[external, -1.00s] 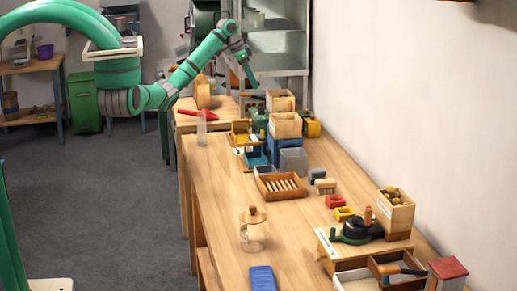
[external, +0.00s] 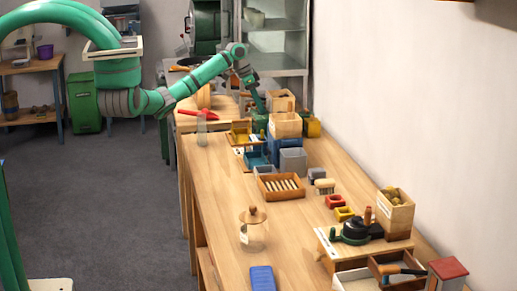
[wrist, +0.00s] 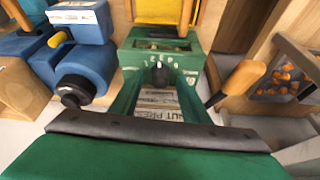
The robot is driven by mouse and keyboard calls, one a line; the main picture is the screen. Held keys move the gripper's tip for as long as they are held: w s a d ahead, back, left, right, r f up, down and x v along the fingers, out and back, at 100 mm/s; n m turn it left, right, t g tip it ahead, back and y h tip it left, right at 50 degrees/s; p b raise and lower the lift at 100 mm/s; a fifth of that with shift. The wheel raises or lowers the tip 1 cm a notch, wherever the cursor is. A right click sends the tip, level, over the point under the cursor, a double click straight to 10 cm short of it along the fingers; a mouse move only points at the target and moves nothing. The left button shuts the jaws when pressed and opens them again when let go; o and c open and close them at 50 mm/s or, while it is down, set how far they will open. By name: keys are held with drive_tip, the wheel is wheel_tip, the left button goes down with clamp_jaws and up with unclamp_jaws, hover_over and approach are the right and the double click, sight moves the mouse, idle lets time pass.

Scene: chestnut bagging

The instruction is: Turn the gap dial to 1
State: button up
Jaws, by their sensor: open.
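The gap dial is a black knob (wrist: 160,76) with a pale mark near its top, on the front of a green press (wrist: 160,52) in the wrist view. Small pale marks surround it, too small to read. My gripper (wrist: 158,84) is open, its two green fingers to the left and right of the knob. I cannot tell whether they touch it. A label reading partly "NUT PRESS" shows between the fingers. In the external view my gripper (external: 260,110) points down at the green press (external: 259,124) at the far end of the bench; the dial is hidden there.
In the wrist view, a blue device (wrist: 80,62) with a black knob stands left of the press. A wooden handle (wrist: 240,80) and a bin of chestnuts (wrist: 288,78) are at the right. In the external view, blue and grey boxes (external: 292,160) stand in front of the press.

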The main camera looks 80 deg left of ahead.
drive_tip(key=shift+f, duration=0.15)
drive_tip(key=shift+c, duration=0.5)
drive_tip(key=c, duration=0.9)
drive_tip(key=shift+d+n, duration=0.1)
drive_tip(key=shift+n, duration=0.4)
drive_tip(key=n+y, duration=0.1)
drive_tip(key=n, duration=0.1)
drive_tip(key=n+y, duration=0.1)
drive_tip(key=n, duration=0.1)
drive_tip(key=shift+w+d, duration=0.15)
drive_tip(key=shift+d, duration=0.05)
drive_tip(key=shift+n+g+y, duration=0.6)
drive_tip(key=shift+n, duration=1.5)
